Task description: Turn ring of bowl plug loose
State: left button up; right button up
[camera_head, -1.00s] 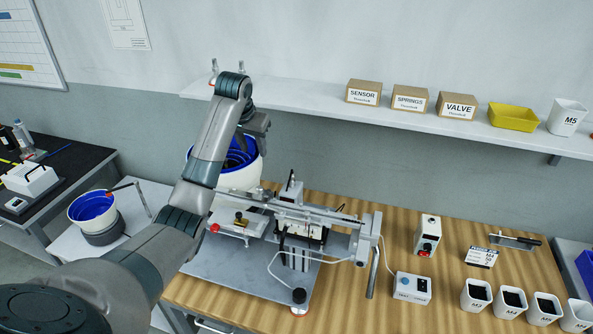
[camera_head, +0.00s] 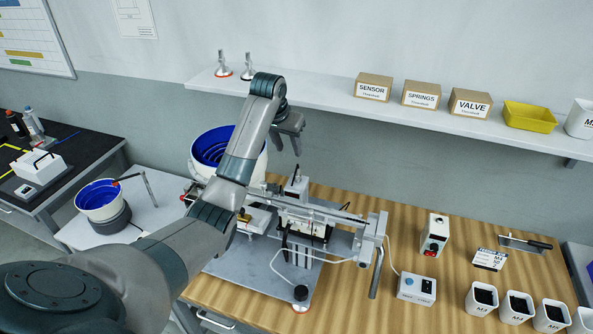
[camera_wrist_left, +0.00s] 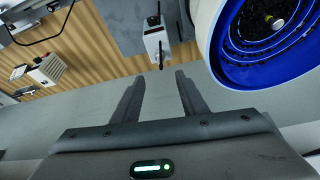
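The large white feeder bowl (camera_head: 212,146) with a blue inside stands behind my left forearm, which covers part of it. It also shows at the top right of the left wrist view (camera_wrist_left: 225,62), with dark small parts inside. I cannot make out the bowl plug or its ring in either view. My left gripper (camera_head: 288,150) is in the air to the right of the large bowl, above the back of the bench. In the left wrist view its two fingers (camera_wrist_left: 159,82) are apart with nothing between them. My right gripper is not in view.
A white box (camera_head: 296,188) with a black top piece stands near the left gripper. The metal gantry fixture (camera_head: 325,222) fills the bench middle. A shelf (camera_head: 320,103) with boxes runs behind. A small blue-lined bowl (camera_head: 98,198) stands at left.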

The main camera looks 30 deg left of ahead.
aim_at(297, 172)
pick_arm(q)
jog(key=p+x, duration=0.4)
jog(key=x, duration=0.8)
jog(key=shift+w+f, duration=0.1)
jog(key=shift+f, duration=0.3)
jog(key=shift+x, duration=1.2)
grip_shut()
